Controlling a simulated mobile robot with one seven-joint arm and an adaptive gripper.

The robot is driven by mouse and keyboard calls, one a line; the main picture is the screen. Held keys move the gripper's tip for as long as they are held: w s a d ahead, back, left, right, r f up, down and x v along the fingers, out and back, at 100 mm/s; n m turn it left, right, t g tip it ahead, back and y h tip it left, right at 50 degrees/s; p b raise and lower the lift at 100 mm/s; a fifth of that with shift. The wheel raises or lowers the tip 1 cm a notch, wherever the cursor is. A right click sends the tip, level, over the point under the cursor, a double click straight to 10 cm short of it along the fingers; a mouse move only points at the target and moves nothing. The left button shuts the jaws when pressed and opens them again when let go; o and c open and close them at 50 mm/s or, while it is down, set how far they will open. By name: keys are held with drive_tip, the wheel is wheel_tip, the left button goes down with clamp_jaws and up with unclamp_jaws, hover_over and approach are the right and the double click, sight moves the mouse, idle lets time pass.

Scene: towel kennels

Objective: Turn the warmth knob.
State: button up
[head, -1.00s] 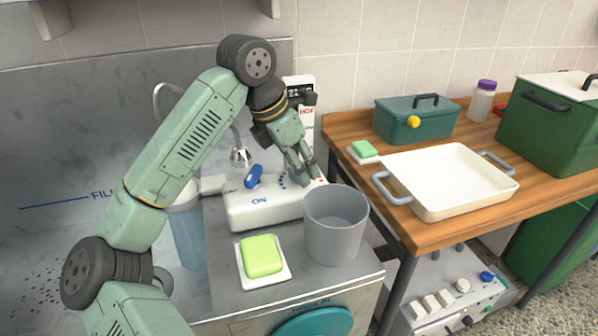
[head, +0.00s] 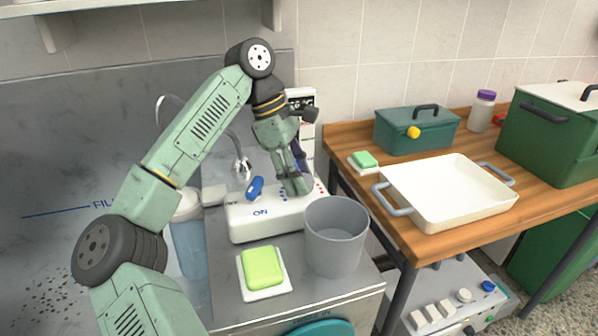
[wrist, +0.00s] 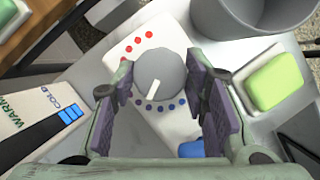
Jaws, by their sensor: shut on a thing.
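The warmth knob (wrist: 168,68) is a round grey dial with a white pointer mark, on a white control box (head: 245,222). In the wrist view its pointer slants down and left, toward the row of blue dots (wrist: 158,107); the red dots (wrist: 136,42) lie on its upper left. My gripper (head: 296,188) has come down over the box from above. In the wrist view its two fingers (wrist: 160,82) stand on either side of the knob, shut on it. In the head view the fingers hide the knob.
A blue lever (head: 255,187) by the ON mark is on the same box. A grey bucket (head: 336,240) stands close in front on the right, and a green soap (head: 263,267) in front. A cold/warm gauge (wrist: 35,115) shows in the wrist view.

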drive_tip(key=shift+m, duration=0.7)
drive_tip(key=shift+g, duration=0.3)
drive_tip(key=o, duration=1.1)
drive_tip(key=shift+r, duration=0.1)
drive_tip(key=v, duration=1.1)
drive_tip(key=shift+w+r, duration=0.1)
drive_tip(key=shift+r, duration=0.35)
